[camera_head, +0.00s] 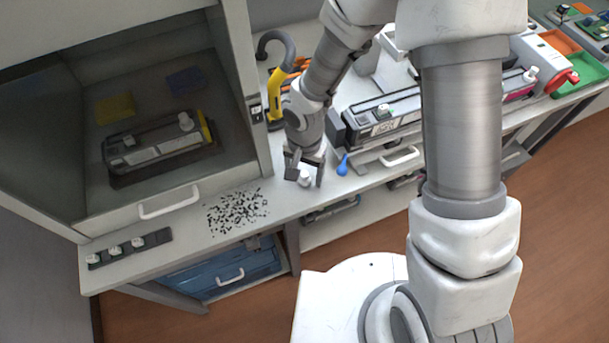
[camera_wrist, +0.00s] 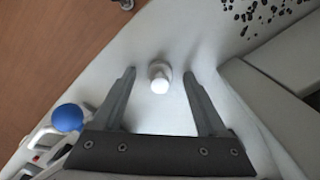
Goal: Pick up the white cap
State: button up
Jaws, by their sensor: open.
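A white cap (camera_head: 305,178) stands on the light bench top, near its front edge. My gripper (camera_head: 304,172) is open above it, fingers pointing down. In the wrist view the cap (camera_wrist: 160,77) shows as a round white top on a wider base, between the tips of the two open fingers (camera_wrist: 159,85). I see a gap on each side of it, so the fingers do not touch it. The exact height of the fingertips over the bench is hard to tell.
Black specks (camera_head: 237,212) are spread to the left. A dark rack (camera_head: 128,247) holds several white caps at the far left. A toner cartridge (camera_head: 392,117) lies behind on the right. A cabinet (camera_head: 240,80) with another cartridge stands at left.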

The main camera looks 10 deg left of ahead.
grip_shut()
dwell(0.3)
jog(key=shift+r, duration=0.15)
